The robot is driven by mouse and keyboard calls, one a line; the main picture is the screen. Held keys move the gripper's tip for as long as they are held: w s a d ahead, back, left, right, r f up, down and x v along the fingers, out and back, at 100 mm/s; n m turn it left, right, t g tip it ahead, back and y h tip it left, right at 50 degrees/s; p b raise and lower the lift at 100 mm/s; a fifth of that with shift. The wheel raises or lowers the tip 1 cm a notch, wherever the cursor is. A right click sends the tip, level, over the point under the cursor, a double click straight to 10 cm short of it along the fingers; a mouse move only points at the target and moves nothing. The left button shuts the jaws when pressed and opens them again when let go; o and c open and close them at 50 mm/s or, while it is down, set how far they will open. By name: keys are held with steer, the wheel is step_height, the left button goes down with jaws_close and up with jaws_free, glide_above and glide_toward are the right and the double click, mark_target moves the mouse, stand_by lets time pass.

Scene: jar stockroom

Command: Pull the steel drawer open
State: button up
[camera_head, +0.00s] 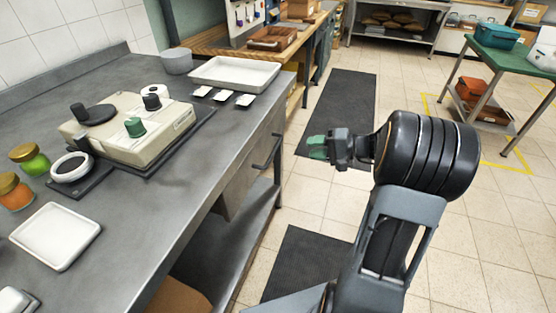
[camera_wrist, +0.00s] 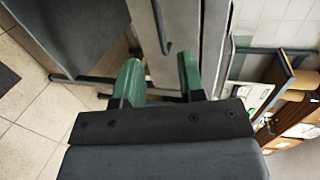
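The steel drawer (camera_head: 243,183) sits under the top of the steel bench and looks shut. Its dark bar handle (camera_head: 270,153) stands out from the front near the far end. My gripper (camera_head: 314,147) is in the aisle to the right of the handle, apart from it, with green fingertips. In the wrist view my gripper (camera_wrist: 158,76) has its two green fingers spread with nothing between them. The handle (camera_wrist: 161,28) shows ahead of the gap, against the grey drawer front (camera_wrist: 184,22).
The steel bench (camera_head: 190,185) carries a beige device (camera_head: 130,130), a white tray (camera_head: 235,74), a small white dish (camera_head: 56,236) and two jars (camera_head: 30,160). Dark mats (camera_head: 340,105) lie on the tiled aisle floor. A green-topped table (camera_head: 500,42) stands at the right.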

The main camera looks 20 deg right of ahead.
mark_target(277, 144)
steer(key=shift+t, duration=0.5)
steer(key=x, duration=0.4)
steer(key=b+x, duration=0.1)
steer(key=x, duration=0.3)
steer(key=w+d+f+b+x, duration=0.1)
steer(key=x, duration=0.4)
steer(key=shift+d, duration=0.1)
jaws_close()
